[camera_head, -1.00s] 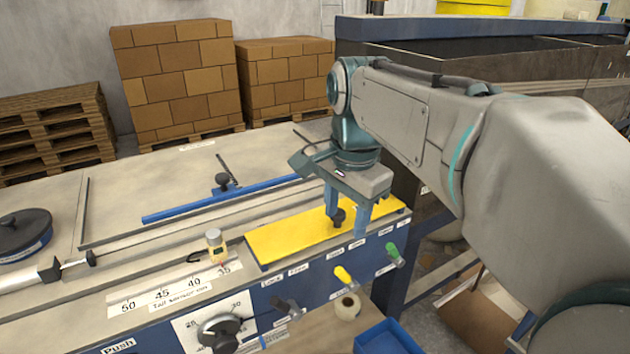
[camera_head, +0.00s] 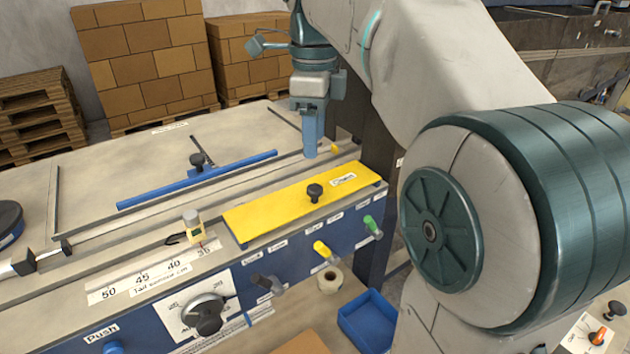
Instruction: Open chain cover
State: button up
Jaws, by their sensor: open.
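The chain cover (camera_head: 270,208) is a long yellow plate lying flat on the front right of the machine top, with a label near its right end. A black knob (camera_head: 314,193) stands on it, right of the middle. My gripper (camera_head: 311,153) points down above and behind the cover, near the back edge of its right half. It is clear of the knob. The fingers are seen edge-on, one in front of the other, and hold nothing visible.
A small bottle-like gauge (camera_head: 193,226) stands left of the cover. A blue bar (camera_head: 198,180) lies behind it. A blue bin (camera_head: 372,320) and tape roll (camera_head: 330,280) lie below.

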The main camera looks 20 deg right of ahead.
aim_at(314, 188)
notch_tip(314, 188, down, 10)
jog(key=shift+r, duration=0.15)
dwell(0.3)
grip_shut()
jog(key=shift+r, duration=0.1)
